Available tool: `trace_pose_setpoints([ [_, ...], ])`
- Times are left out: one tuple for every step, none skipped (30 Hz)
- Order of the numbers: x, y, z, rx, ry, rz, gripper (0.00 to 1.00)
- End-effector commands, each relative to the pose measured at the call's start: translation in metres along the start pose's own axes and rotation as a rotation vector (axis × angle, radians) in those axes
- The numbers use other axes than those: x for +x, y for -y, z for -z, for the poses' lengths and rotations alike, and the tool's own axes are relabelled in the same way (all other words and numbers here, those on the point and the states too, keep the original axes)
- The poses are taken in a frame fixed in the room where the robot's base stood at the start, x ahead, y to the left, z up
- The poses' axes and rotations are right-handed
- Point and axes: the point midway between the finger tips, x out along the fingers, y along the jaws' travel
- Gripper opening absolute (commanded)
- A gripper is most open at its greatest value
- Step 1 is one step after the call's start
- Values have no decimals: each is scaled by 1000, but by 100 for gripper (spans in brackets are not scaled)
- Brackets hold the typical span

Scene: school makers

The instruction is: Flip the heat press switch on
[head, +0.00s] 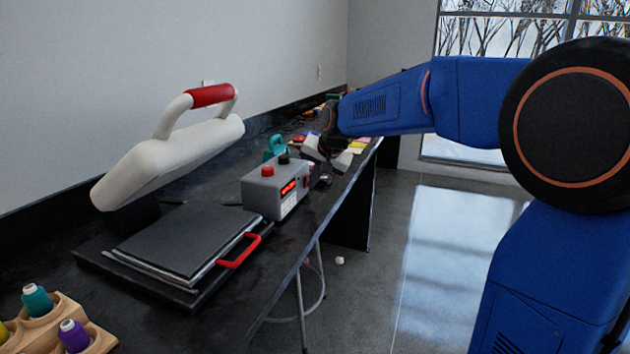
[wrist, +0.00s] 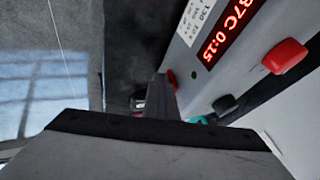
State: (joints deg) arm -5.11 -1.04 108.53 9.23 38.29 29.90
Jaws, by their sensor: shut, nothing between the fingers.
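The heat press (head: 165,165) stands open on the black bench in the head view, its white upper half raised. Its grey control box (head: 262,193) sits to its right, with a lit red display, a red button and a black knob on top. My gripper (head: 322,174) is shut and empty at the box's far right end. In the wrist view my shut fingers (wrist: 162,97) are close beside the box (wrist: 195,55). A small red part (wrist: 172,77), perhaps the switch, shows right by the fingertips. I cannot tell whether they touch it or which way it is set.
A teal object (head: 276,147) stands behind the box. A wooden holder (head: 98,338) with thread spools (head: 74,335) is at the near left. Small coloured items lie farther along the bench. Open floor (head: 400,270) lies right of the bench edge, with a stool (head: 318,290) under it.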

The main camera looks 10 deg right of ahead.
Motion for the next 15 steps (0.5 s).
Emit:
trace_pose_setpoints([
  [0, 0, 0, 1, 0, 0, 0],
  [0, 0, 0, 1, 0, 0, 0],
  [0, 0, 0, 1, 0, 0, 0],
  [0, 0, 0, 1, 0, 0, 0],
  [0, 0, 0, 1, 0, 0, 0],
  [0, 0, 0, 1, 0, 0, 0],
  [0, 0, 0, 1, 0, 0, 0],
  [-1, 0, 0, 1, 0, 0, 0],
  [-2, 1, 1, 1, 0, 1, 0],
  [-2, 1, 1, 1, 0, 1, 0],
  [-3, 2, 2, 1, 0, 1, 0],
  [-4, 2, 2, 1, -1, 1, 0],
  [-5, 3, 3, 1, -1, 1, 0],
  [-6, 3, 3, 1, -1, 2, 0],
  [-8, 4, 4, 1, -1, 2, 0],
])
